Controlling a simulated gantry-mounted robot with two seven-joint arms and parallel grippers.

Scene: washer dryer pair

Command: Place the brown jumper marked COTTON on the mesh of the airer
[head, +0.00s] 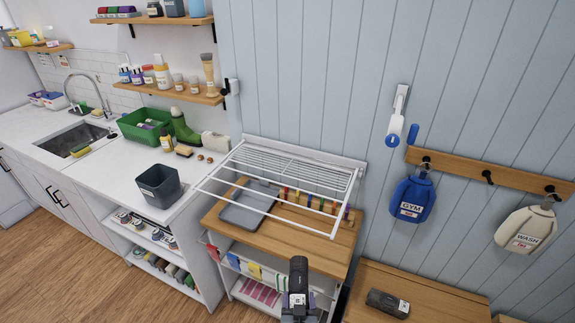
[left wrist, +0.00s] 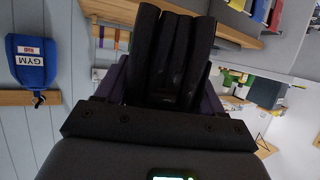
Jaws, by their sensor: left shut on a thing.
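My left gripper (head: 299,309) is at the bottom centre of the head view, in front of the wooden-topped unit. It is shut on a dark, rolled or folded garment (head: 298,272) with a pale label; the label is too small to read. In the left wrist view the garment (left wrist: 172,60) looks almost black, with long folds, between the fingers. The white airer (head: 214,196) is mounted on the wall beyond the gripper. Its fine mesh (head: 300,170) is at the back, with open rods in front. The garment is apart from the airer. My right gripper is not in view.
Below the airer, a wooden top (head: 315,243) carries a grey flat item (head: 247,202) and a row of coloured items. Another dark labelled roll (head: 387,303) lies on a wooden bench at right. Blue (head: 412,199) and cream (head: 525,230) bags hang from a rail.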

